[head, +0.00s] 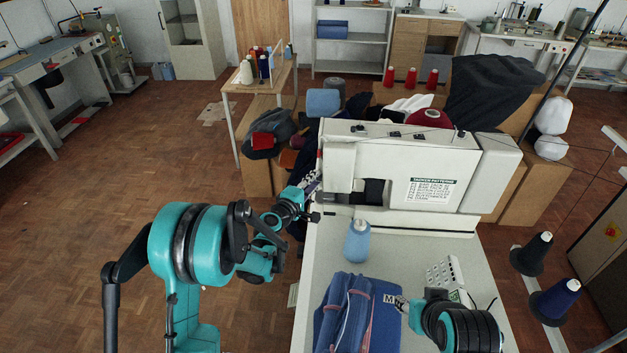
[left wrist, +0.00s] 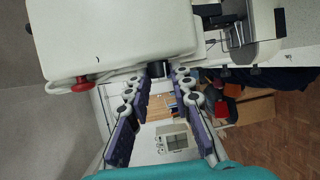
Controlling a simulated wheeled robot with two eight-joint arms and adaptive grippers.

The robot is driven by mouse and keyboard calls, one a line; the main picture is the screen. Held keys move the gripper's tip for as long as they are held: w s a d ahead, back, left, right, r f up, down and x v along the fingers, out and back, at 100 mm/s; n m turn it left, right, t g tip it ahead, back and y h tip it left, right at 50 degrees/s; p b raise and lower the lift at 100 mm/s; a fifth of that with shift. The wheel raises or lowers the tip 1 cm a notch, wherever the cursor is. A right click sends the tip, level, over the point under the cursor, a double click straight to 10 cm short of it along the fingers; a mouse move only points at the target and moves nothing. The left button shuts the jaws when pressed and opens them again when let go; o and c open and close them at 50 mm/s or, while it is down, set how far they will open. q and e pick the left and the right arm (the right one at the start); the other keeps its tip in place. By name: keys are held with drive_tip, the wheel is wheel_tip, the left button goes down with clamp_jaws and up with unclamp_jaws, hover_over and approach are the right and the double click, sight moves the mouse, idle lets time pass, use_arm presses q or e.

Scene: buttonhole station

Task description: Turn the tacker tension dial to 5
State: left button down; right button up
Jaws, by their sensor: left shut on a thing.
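The tacker (head: 335,150) is a large white sewing machine on a pale table, with a printed label on its front. My left gripper (head: 314,203) is at the left end of the machine. In the left wrist view its two padded fingers (left wrist: 163,80) are shut on a small dark round part, the tension dial (left wrist: 160,69), beside the white housing. The dial's numbers cannot be read, and the dial is not clear in the head view. My right gripper (head: 408,305) is low over the table beside a blue denim piece; its fingers are too small to judge.
A blue thread cone (head: 357,245), the folded denim piece (head: 345,312) and a white keypad (head: 446,273) are on the table. A red knob (left wrist: 84,84) sits on the housing near the left fingers. Dark cones (head: 531,255) stand at the right. Floor at the left is clear.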

use_arm(q)
drive_tip(key=shift+r+n+g+y+p, duration=0.15)
drive_tip(key=shift+n+g+y+p, duration=0.15)
drive_tip(key=shift+g+p, duration=0.35)
drive_tip(key=c, duration=1.3)
unclamp_jaws()
drive_tip(key=v, duration=1.2)
